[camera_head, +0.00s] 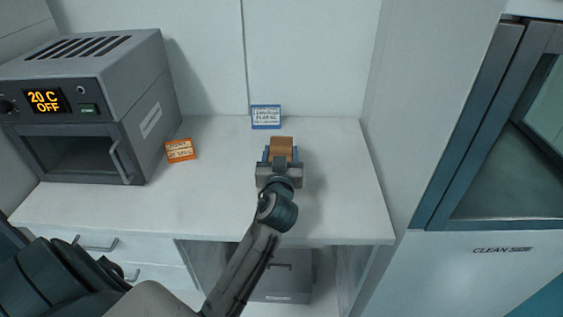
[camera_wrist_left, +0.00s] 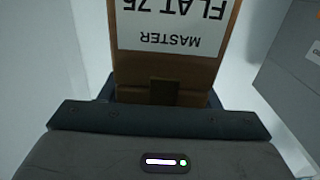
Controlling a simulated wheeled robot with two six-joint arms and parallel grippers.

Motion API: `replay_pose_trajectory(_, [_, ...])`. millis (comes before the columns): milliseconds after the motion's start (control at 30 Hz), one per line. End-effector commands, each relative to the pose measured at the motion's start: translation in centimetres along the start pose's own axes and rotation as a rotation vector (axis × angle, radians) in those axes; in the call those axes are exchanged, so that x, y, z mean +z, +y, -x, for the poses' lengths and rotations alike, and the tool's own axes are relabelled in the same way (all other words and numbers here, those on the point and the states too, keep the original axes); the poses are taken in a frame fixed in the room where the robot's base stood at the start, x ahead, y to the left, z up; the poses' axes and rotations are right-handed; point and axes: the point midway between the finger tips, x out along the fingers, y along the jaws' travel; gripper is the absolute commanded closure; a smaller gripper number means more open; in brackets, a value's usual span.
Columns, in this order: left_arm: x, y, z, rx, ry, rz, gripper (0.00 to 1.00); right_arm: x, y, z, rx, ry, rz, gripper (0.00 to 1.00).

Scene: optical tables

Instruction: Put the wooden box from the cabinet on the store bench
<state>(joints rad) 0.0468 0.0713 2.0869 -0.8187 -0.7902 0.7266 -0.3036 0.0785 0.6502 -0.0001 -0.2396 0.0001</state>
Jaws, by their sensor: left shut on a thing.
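The wooden box (camera_head: 282,146) is brown and sits between the fingers of my left gripper (camera_head: 281,155), over the right part of the white bench (camera_head: 225,205). In the left wrist view the box (camera_wrist_left: 122,70) carries a white label with upside-down text reading "MASTER" and "FLAT 75". My left gripper (camera_wrist_left: 160,98) is shut on the box. The gripper hides the near part of the box, and I cannot tell whether the box touches the bench top. My right gripper is not in view. The cabinet is not clearly identifiable here.
A grey oven (camera_head: 90,110) reading "20 C OFF" stands at the bench's left. An orange card (camera_head: 180,150) and a blue-edged card (camera_head: 266,117) stand on the bench. A wall and a glazed enclosure (camera_head: 490,130) bound the right.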

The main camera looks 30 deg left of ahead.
Motion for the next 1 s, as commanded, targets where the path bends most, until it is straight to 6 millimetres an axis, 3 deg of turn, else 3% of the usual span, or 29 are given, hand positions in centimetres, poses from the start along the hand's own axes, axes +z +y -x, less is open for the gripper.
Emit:
replay_pose_trajectory(233, [3.0, 0.2, -0.1, 0.001, 0.000, -0.002, 1.00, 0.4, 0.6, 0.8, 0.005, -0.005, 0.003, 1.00])
replay_pose_trajectory(567, [3.5, 0.2, -0.1, 0.001, 0.002, 0.001, 1.00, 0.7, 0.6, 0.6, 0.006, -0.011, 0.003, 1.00])
replay_pose_trajectory(600, [3.6, 0.2, -0.1, 0.001, 0.000, 0.001, 0.40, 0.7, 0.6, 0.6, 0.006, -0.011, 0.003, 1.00])
replay_pose_trajectory(700, [3.6, 0.2, -0.1, 0.001, -0.001, 0.001, 0.22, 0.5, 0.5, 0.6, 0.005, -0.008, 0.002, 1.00])
replay_pose_trajectory(1000, [3.5, 0.2, -0.1, 0.001, -0.001, 0.001, 0.22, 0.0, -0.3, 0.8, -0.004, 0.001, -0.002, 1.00])
